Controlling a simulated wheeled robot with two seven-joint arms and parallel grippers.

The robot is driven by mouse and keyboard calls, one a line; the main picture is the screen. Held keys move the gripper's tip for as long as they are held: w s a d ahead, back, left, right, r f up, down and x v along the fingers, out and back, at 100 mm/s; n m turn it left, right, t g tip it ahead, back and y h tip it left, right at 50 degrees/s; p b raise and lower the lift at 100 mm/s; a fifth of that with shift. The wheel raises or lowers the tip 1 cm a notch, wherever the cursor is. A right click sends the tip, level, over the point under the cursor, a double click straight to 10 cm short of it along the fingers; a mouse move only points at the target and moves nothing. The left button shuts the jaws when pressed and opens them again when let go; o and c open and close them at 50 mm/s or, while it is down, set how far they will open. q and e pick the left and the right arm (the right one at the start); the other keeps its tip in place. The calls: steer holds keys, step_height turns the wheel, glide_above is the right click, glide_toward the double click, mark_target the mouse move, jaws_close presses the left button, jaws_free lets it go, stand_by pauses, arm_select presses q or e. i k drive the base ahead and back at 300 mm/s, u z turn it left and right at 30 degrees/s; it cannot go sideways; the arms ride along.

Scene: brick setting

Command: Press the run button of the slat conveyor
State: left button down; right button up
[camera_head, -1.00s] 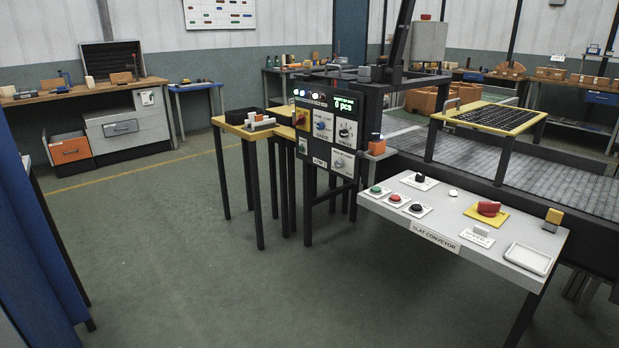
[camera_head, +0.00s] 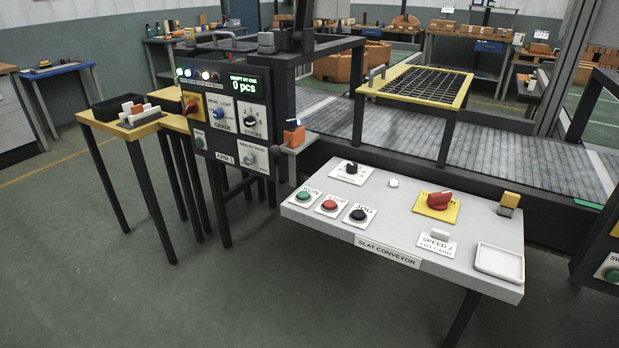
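The slat conveyor's control panel (camera_head: 392,210) is a light grey sloping desk labelled "SLAT CONVEYOR" along its front edge. The green run button (camera_head: 303,196) sits at its left end on a white plate marked "RUN". A red button (camera_head: 328,205) and a black button (camera_head: 359,214) marked "JOG" stand to its right. The slat conveyor (camera_head: 340,118) runs behind the panel as a grey slatted bed. Neither of my grippers shows in the head view.
A black machine panel (camera_head: 228,120) with knobs and a "0 pcs" display stands left of the desk. The desk also bears a red switch on a yellow plate (camera_head: 437,202) and a white tray (camera_head: 499,262). The floor (camera_head: 200,300) in front is clear.

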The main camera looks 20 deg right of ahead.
mark_target(303, 195)
steer(key=z, duration=0.65)
steer(key=i, duration=0.8)
steer(key=z, duration=0.7)
